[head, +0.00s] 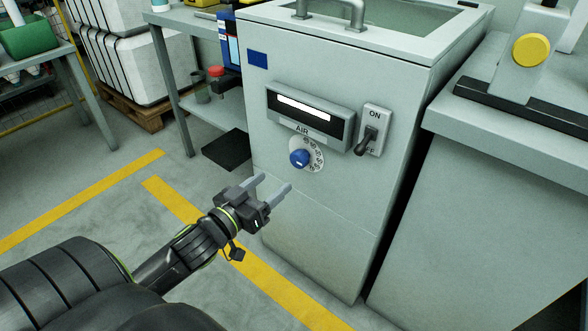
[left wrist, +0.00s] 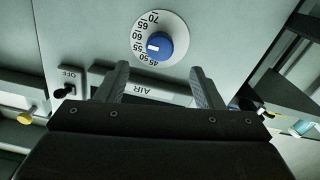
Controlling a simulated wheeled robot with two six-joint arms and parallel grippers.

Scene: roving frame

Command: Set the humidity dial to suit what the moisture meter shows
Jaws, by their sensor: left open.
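A grey cabinet (head: 320,220) carries a round white dial with a blue knob (head: 299,158) under the word AIR. In the left wrist view the dial (left wrist: 175,22) reads from 45 to 70, and the white mark on its blue knob (left wrist: 160,46) seems to point near 55. My left gripper (head: 273,183) is open and empty, below and in front of the knob, apart from it. In the left wrist view the knob lies beyond the two fingertips. I cannot make out a moisture meter or its reading. My right gripper is not in view.
A dark-framed panel with a white strip (head: 305,104) sits above the dial. A lever switch (head: 369,139) beside it points down, towards OFF. A grey bench (head: 480,200) stands at the right, a shelf table (head: 180,60) at the left. Floor at the left is open.

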